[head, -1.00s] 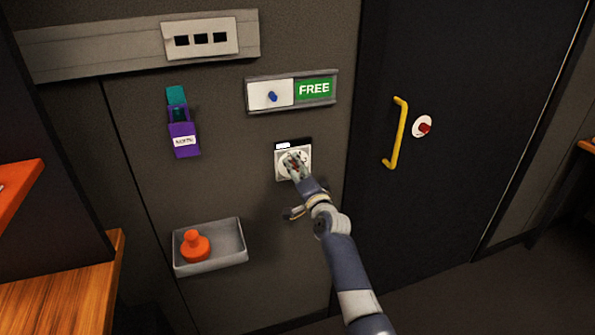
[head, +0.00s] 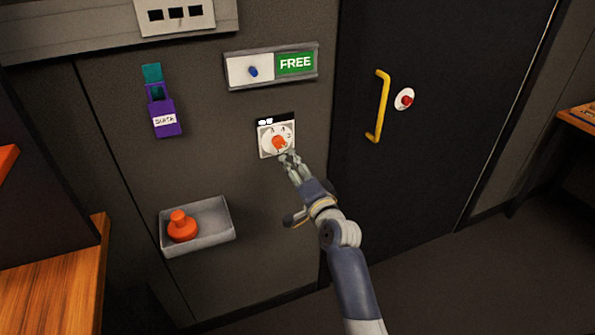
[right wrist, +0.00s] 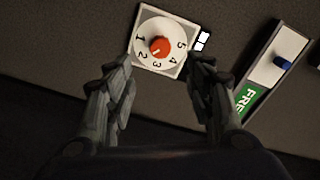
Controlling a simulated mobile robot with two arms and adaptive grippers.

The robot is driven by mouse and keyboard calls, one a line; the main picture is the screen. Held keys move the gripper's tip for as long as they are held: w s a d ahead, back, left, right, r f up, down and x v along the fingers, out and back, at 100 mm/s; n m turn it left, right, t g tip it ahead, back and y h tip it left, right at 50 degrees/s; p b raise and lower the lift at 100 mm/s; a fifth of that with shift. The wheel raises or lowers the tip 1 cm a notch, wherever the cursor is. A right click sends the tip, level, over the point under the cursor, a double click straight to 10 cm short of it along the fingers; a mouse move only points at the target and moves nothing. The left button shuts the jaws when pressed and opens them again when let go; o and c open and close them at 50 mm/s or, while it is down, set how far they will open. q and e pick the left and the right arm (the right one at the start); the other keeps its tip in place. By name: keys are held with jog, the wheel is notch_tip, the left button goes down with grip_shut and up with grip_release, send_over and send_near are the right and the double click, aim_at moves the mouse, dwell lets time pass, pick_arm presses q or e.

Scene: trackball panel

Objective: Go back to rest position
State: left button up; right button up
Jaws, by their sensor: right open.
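My right gripper (head: 290,160) is in front of the wall, just below a white dial plate with a red knob (head: 278,142). In the right wrist view its two fingers (right wrist: 160,95) are spread apart with nothing between them. That view shows the dial plate (right wrist: 178,62) beyond the fingertips, with numbers 1 to 5 around the red knob (right wrist: 159,47). The knob's white mark points near 3. The fingers look apart from the knob. My left gripper is not in view.
A FREE sign panel (head: 296,63) with a blue knob is above the dial. A grey tray (head: 222,240) holding an orange object (head: 181,228) is at lower left. A purple holder (head: 165,118) hangs on the wall. A dark door with a yellow handle (head: 380,105) is at right.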

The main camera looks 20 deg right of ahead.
jog(key=shift+s, duration=0.6)
jog(key=s+a+f+n+g, duration=0.2)
jog(key=s+f, duration=0.1)
jog(key=f, duration=0.9)
jog(key=s+a+f+n+g, duration=0.1)
jog(key=s+f+n+g, duration=0.15)
jog(key=f, duration=0.85)
jog(key=s+a+f+n+g, duration=0.1)
jog(key=s+f+g, duration=0.1)
jog(key=s+f, duration=0.45)
jog(key=s+f+n+g, duration=0.2)
jog(key=s+f, duration=0.2)
jog(key=f, duration=0.6)
jog(key=s+f+n+g, duration=0.2)
jog(key=s+f, duration=0.6)
jog(key=s, duration=0.2)
jog(key=s+f+n+g, duration=0.2)
jog(key=s+f+g, duration=0.1)
jog(key=s+f, duration=0.55)
jog(key=s+d+f+n+g, duration=0.1)
jog(key=s+d+f+n, duration=0.1)
jog(key=s, duration=1)
jog(key=s+d+f+n+g, duration=0.2)
jog(key=s+f, duration=0.1)
jog(key=s, duration=0.8)
jog(key=shift+s+d+h, duration=0.25)
jog(key=shift+s+h, duration=0.05)
jog(key=shift+s, duration=0.05)
